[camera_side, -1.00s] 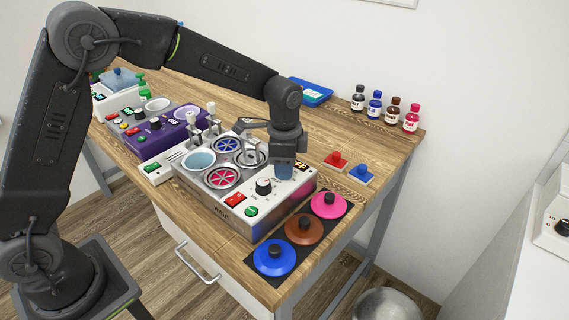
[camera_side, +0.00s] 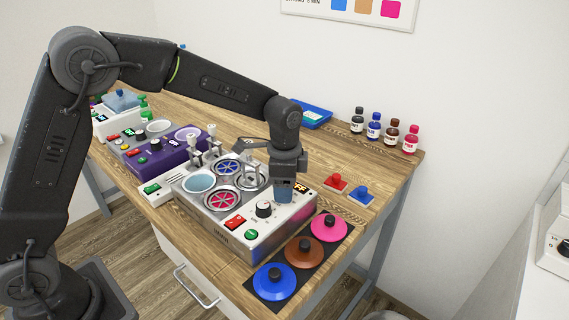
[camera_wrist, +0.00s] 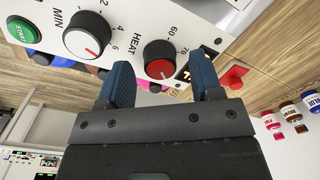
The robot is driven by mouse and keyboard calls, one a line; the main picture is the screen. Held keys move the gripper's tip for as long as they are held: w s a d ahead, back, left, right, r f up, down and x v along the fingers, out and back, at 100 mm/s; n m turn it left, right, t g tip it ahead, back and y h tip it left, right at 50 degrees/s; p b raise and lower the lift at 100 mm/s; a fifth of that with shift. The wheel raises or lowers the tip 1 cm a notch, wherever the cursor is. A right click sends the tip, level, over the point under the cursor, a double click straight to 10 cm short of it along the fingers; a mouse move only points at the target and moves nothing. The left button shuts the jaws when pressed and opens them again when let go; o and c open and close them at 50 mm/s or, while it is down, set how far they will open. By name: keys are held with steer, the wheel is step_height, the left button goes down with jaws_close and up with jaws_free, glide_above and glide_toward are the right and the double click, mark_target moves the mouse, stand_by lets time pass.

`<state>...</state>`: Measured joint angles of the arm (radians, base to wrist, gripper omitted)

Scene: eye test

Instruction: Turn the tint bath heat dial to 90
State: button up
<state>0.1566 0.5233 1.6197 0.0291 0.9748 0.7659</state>
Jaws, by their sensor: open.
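The white tint bath unit (camera_side: 290,222) has a green START button (camera_side: 251,234), a red switch (camera_side: 235,222) and a black MIN dial (camera_side: 263,209) on its front. In the wrist view the HEAT dial (camera_wrist: 159,57), black with a red cap, shows between the blue fingertips of my gripper (camera_wrist: 162,68), with room either side. The marks 60 and 70 show beside it; a 90 mark cannot be made out. A display reading OFF (camera_side: 301,186) is partly hidden in the wrist view. In the side view my gripper (camera_side: 284,193) hides the HEAT dial.
Blue, brown and pink lids (camera_side: 297,251) lie on a dark mat before the unit. A red-knobbed (camera_side: 336,182) and a blue-knobbed piece (camera_side: 361,195) stand to the right. Several bottles (camera_side: 374,125) and a blue tray (camera_side: 315,116) stand behind. A purple unit (camera_side: 175,160) is left.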

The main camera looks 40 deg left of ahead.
step_height(320, 180, up, 13)
steer(key=shift+s, duration=0.2)
steer(key=shift+d+r, duration=0.1)
steer(key=f+n, duration=0.4)
steer(key=n, duration=0.2)
steer(key=f+n, duration=0.5)
steer(key=n, duration=0.1)
steer(key=f+n, duration=0.5)
steer(key=n, duration=0.1)
steer(key=shift+w+g, duration=0.2)
steer(key=shift+g, duration=0.1)
steer(key=shift+r, duration=0.1)
steer(key=shift+c, duration=0.2)
steer(key=c, duration=0.9)
